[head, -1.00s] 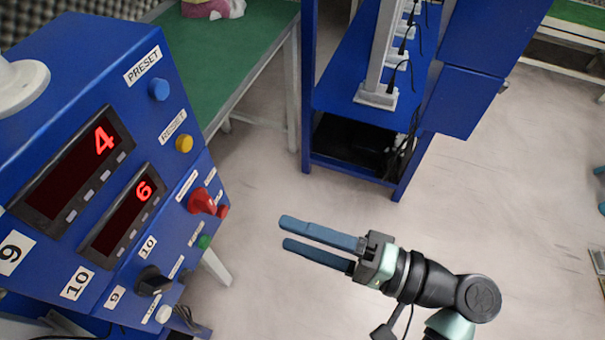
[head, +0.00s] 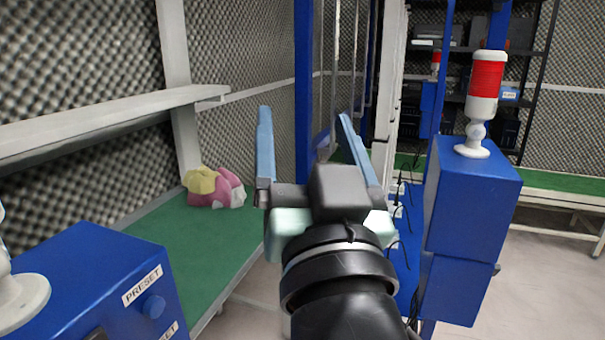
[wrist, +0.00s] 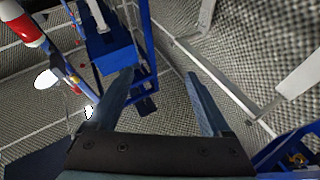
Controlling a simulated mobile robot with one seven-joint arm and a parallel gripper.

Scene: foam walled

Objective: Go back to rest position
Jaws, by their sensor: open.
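My gripper (head: 305,130) stands raised in the middle of the head view, its two blue-grey fingers pointing up and spread apart. Nothing is between them. In the wrist view the open fingers (wrist: 163,100) also show empty, with foam wall beyond. My arm comes up from the bottom of the head view behind the gripper.
A blue control box (head: 110,285) with a PRESET label is at the lower left. A green-topped table (head: 180,245) bears a pink and yellow object (head: 214,187). A blue cabinet (head: 470,200) with a red and white lamp (head: 485,95) stands right. Foam walls (head: 75,70) lie behind.

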